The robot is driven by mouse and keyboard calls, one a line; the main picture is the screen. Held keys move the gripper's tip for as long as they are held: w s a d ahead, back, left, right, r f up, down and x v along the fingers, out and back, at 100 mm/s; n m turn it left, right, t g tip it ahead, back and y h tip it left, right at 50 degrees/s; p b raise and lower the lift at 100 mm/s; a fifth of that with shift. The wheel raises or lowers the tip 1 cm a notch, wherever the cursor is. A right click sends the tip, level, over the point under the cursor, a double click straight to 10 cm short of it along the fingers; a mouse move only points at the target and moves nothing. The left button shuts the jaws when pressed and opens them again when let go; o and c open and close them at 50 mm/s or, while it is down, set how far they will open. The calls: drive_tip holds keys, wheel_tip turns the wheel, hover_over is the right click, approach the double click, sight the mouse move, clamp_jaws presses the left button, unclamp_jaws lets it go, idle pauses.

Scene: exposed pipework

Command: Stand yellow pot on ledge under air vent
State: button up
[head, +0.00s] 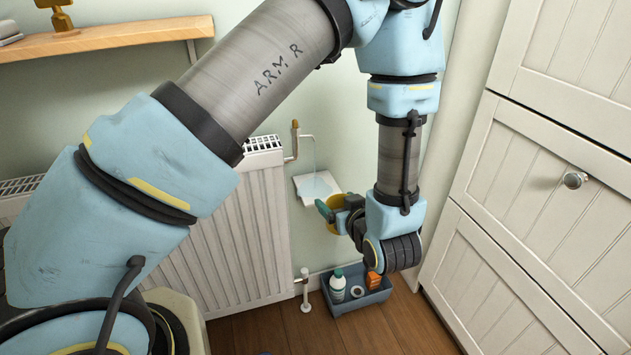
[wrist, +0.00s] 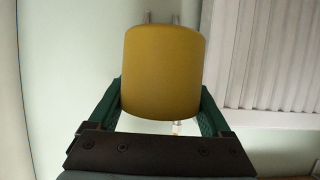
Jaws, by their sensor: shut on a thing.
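The yellow pot (head: 337,201) is in my gripper (head: 333,212), partly hidden by the fingers in the head view. In the wrist view the pot (wrist: 162,72) fills the space between the two green fingers of my gripper (wrist: 160,104), which touch its sides. A small white ledge (head: 304,190) with a pale blue patch is on the wall, just behind and left of the pot in the head view. I cannot tell whether the pot touches it. I cannot make out an air vent in either view.
A white radiator (head: 235,240) with a pipe and valve (head: 295,142) stands left of the ledge. A blue-grey tray (head: 362,298) holding bottles and a roll lies on the wooden floor below. White panelled drawers (head: 545,180) stand close on the right. A wooden shelf (head: 120,36) is at upper left.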

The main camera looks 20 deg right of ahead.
drive_tip(key=w, duration=0.4)
drive_tip(key=w+d, duration=0.1)
drive_tip(key=w, duration=0.4)
drive_tip(key=w+p, duration=0.1)
drive_tip(key=w, duration=0.3)
drive_tip(key=shift+w+d, duration=0.15)
drive_tip(key=shift+d, duration=0.15)
drive_tip(key=x, duration=0.3)
drive_tip(key=shift+f, duration=0.2)
drive_tip(key=shift+f, duration=0.2)
drive_tip(key=o, duration=1.2)
drive_tip(key=shift+r, duration=0.1)
drive_tip(key=shift+c, duration=0.2)
